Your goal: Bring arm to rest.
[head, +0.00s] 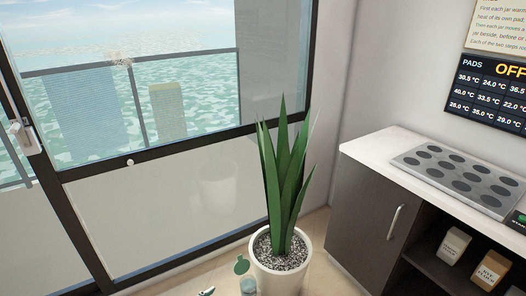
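Neither of my grippers can be made out in the head view, and no arm of mine is clearly visible. A small dark and white shape (207,291) is cut off by the bottom edge, and I cannot tell what it is. No ovens are in view.
A potted plant (280,262) with tall leaves stands on the floor by a large window (140,100). A small green item (241,265) is beside it. A display (490,92) reads OFF.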

